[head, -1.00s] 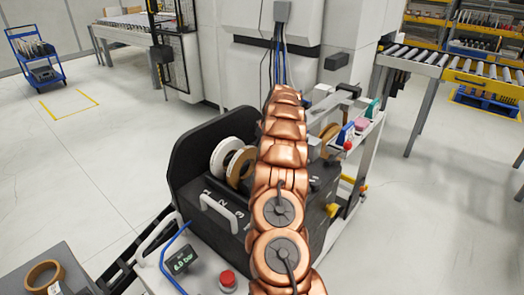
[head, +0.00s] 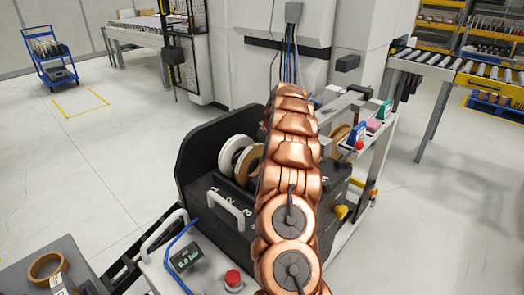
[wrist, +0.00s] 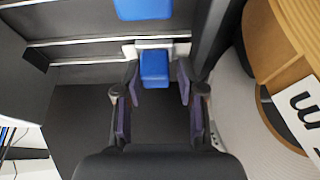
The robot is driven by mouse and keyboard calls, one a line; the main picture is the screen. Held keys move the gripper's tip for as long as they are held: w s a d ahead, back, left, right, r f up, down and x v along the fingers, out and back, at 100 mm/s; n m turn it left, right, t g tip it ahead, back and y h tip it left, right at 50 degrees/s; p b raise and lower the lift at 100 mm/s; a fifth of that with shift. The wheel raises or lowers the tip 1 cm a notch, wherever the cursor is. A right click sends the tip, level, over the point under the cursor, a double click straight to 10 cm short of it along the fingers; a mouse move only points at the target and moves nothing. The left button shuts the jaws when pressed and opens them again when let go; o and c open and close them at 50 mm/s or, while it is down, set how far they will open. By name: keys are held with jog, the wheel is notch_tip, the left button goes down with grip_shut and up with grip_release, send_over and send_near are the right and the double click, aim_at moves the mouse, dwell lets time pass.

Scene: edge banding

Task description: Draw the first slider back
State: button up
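In the wrist view a blue slider block (wrist: 155,70) sits at a pale bracket on a metal rail. My gripper (wrist: 157,92) is open, with its dark purple finger pads on the left and right of this block and visible gaps beside it. A second blue block (wrist: 143,8) shows farther up, cut off by the frame edge. No number is legible on either block. In the head view my copper arm hides the gripper and the blocks.
White and brown tape rolls (head: 236,156) stand inside the black machine housing (head: 203,135); a roll is close on the right in the wrist view (wrist: 280,45). A white handle (head: 225,206), a pressure display (head: 187,257) and a red button (head: 233,279) are in front.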

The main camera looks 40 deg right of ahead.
jog(key=shift+o, duration=1.4)
jog(key=shift+f, duration=0.1)
jog(key=v, duration=0.8)
